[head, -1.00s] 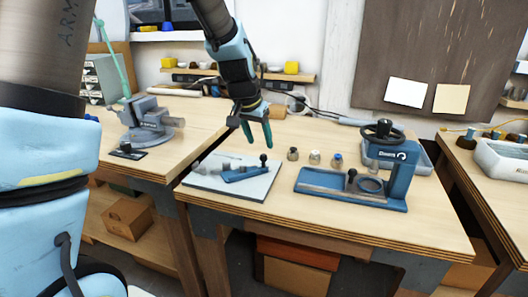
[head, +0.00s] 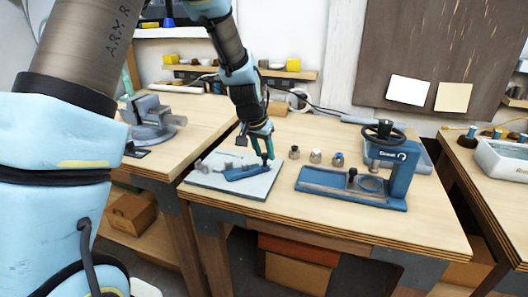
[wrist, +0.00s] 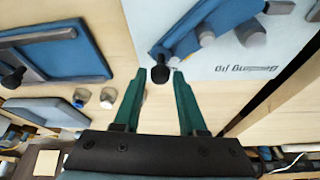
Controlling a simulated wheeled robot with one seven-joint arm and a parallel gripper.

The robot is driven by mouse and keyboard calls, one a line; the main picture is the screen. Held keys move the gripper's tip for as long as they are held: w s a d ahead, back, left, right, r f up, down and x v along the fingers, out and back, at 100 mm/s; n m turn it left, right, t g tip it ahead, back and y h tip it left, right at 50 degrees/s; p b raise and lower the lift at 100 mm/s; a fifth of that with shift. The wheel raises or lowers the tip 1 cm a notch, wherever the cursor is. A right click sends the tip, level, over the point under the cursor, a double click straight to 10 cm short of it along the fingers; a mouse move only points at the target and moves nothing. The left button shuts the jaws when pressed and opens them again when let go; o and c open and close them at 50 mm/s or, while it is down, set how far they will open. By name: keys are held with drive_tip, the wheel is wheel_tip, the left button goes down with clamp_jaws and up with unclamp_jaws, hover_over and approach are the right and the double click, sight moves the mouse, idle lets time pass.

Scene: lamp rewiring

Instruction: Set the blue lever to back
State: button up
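The blue lever (head: 246,173) is a blue bar ending in an upright black knob, on a pale plate (head: 262,190) on the workbench. In the wrist view its black knob (wrist: 160,75) shows at the gap between my fingertips, and the blue bar (wrist: 183,40) runs up and right from it. My gripper (head: 262,150) is over the knob end of the bar, pointing down. In the wrist view my gripper (wrist: 160,88) is open, with a green finger on each side of the knob. I cannot tell whether either finger touches it.
A blue press (head: 398,175) with a black handwheel and its own black knob stands right of the plate. Several small knobs (head: 315,156) stand between them. A grey vise (head: 150,120) is on the left bench. The bench front is clear.

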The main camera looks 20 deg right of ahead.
clamp_jaws()
idle(1.0)
